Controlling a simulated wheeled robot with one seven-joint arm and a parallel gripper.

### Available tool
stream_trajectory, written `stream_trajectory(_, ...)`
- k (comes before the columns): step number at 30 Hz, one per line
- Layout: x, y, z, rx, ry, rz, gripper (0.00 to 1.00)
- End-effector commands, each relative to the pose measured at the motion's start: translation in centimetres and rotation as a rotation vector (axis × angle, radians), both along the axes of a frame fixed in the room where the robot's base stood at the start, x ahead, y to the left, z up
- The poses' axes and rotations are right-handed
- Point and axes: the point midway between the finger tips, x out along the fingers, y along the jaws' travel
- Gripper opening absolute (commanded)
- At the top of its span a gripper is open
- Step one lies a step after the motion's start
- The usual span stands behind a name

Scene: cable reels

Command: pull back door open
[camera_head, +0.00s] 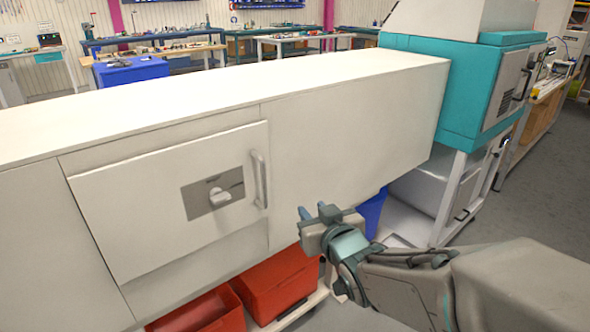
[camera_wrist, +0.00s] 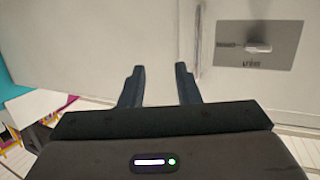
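The white door (camera_head: 165,205) is set in the front of a long white cabinet and its face stands slightly proud of it. It has a grey plate with a knob (camera_head: 220,196) and a vertical bar handle (camera_head: 259,179) at its right edge. In the wrist view the handle (camera_wrist: 198,45) is just beyond and right of the right finger, and the knob (camera_wrist: 258,47) is farther right. My gripper (camera_head: 314,213) is to the right of and below the handle, apart from it. In the wrist view my gripper (camera_wrist: 158,82) has its fingers spread with nothing between them.
Red bins (camera_head: 280,285) and a blue bin (camera_head: 371,212) stand below the cabinet. A teal machine (camera_head: 480,90) on a white frame stands at the right. Grey floor is free at the far right. Workbenches line the back.

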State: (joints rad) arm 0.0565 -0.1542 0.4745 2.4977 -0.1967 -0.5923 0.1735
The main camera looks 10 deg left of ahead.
Motion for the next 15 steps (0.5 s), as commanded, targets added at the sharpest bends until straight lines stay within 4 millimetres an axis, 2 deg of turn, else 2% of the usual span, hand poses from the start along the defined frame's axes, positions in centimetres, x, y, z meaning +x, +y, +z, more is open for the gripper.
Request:
stream_trajectory(1, -0.2, 1.3, -0.4, 0.034, -0.037, 0.039, 0.29)
stream_trajectory(3, -0.5, 2.8, 0.0, 0.078, -0.083, 0.085, 0.29)
stream_trajectory(6, -1.0, 4.0, 0.6, 0.123, -0.128, 0.128, 0.29)
stream_trajectory(11, -1.1, 5.0, 1.1, 0.152, -0.154, 0.155, 0.29)
stream_trajectory(15, 0.0, 5.8, 1.1, 0.154, -0.155, 0.154, 0.29)
